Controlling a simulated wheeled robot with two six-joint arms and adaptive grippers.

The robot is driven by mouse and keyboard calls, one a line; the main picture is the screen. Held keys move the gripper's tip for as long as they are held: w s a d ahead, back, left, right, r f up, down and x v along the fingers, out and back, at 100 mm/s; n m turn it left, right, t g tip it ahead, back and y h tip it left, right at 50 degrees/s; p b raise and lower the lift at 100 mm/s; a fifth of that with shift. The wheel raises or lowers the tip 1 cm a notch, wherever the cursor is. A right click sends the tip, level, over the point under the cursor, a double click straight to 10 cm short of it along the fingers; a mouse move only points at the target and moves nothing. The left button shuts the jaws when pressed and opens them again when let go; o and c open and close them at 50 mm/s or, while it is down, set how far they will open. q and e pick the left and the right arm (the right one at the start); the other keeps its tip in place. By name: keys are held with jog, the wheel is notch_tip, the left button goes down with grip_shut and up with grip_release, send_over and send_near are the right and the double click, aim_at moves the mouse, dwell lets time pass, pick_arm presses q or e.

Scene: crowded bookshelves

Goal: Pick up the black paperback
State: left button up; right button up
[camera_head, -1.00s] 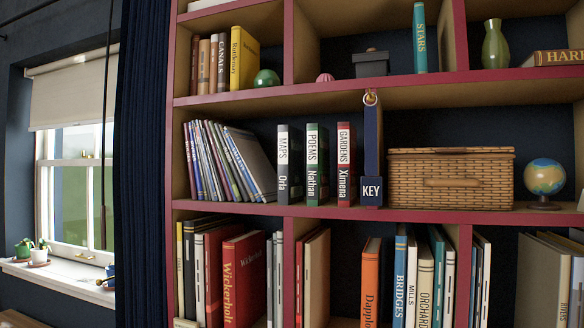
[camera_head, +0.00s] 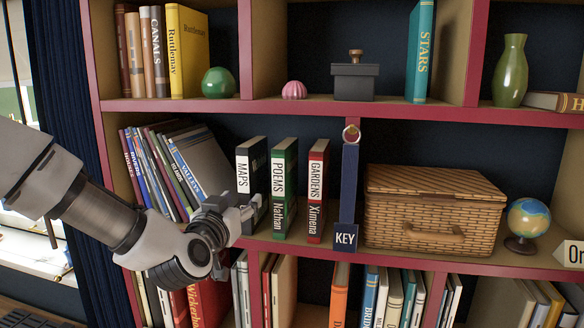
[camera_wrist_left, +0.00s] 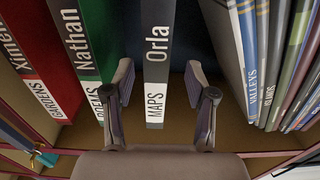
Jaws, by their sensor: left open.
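The black paperback (camera_head: 252,170), with "MAPS" on a white band and "Orla" on its spine, stands upright on the middle shelf. Its spine also shows in the left wrist view (camera_wrist_left: 158,55), upside down. My left gripper (camera_head: 250,212) is at the lower part of this book and hides some of it. In the left wrist view the gripper (camera_wrist_left: 158,85) is open, with one finger on each side of the spine in the picture. I cannot tell whether the fingertips reach past the spine's face or touch the covers. My right gripper is not in view.
The green "POEMS" book (camera_head: 283,188) stands just right of the black one, then the red "GARDENS" book (camera_head: 317,190). Leaning thin books (camera_head: 170,170) are on the left. A KEY sign (camera_head: 346,236) and wicker basket (camera_head: 432,208) are farther right. The shelf above (camera_head: 300,105) limits height.

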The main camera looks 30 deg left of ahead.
aim_at(254, 191)
pick_arm(q)
jog(key=w, duration=0.1)
jog(key=w+f+b, duration=0.1)
jog(key=w+b, duration=0.1)
jog(key=shift+w+a+f, duration=0.3)
jog(key=shift+a+f, duration=0.1)
jog(key=shift+w+r+b, duration=0.25)
jog(key=shift+w+b, duration=0.4)
jog(key=shift+b, duration=0.5)
jog(key=shift+w+r+p, duration=0.45)
jog(key=shift+r+p, duration=0.1)
jog(key=shift+r, duration=0.1)
jog(key=shift+w+a+f+p, duration=0.15)
jog(key=shift+w+p, duration=0.05)
jog(key=shift+w, duration=0.3)
jog(key=shift+w+a+f+p, duration=0.1)
jog(key=shift+w+a+p, duration=0.05)
jog(key=shift+w, duration=0.3)
jog(key=shift+w+a+f, duration=0.1)
jog(key=shift+w+f, duration=0.1)
jog(key=shift+c, duration=0.7)
jog(key=c, duration=0.5)
jog(key=shift+s+r, duration=0.2)
jog(key=shift+s, duration=0.1)
grip_shut()
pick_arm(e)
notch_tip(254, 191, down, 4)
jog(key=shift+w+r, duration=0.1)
